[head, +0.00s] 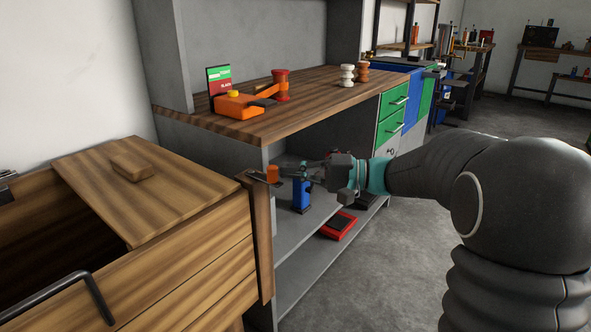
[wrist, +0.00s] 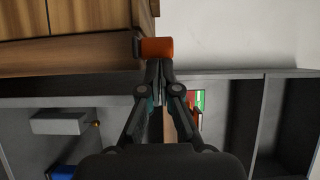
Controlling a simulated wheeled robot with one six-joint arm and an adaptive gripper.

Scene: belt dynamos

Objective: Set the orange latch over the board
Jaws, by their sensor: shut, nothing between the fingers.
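The orange latch (head: 272,174) is a short cylinder on a dark mount at the top of the upright wooden board (head: 264,245), at the right end of the wooden chest. In the wrist view the latch (wrist: 158,47) sticks out sideways past the edge of the wood. My gripper (head: 290,174) is just right of the latch, with its fingers together and empty. In the wrist view the fingertips (wrist: 159,64) are right by the latch; I cannot tell whether they touch it.
The chest's lid (head: 165,180) has a small wooden handle; the chest is partly open at left. A workbench (head: 300,110) stands behind, holding an orange tool (head: 237,104). A blue object (head: 301,195) and a red box (head: 339,225) are on shelves below.

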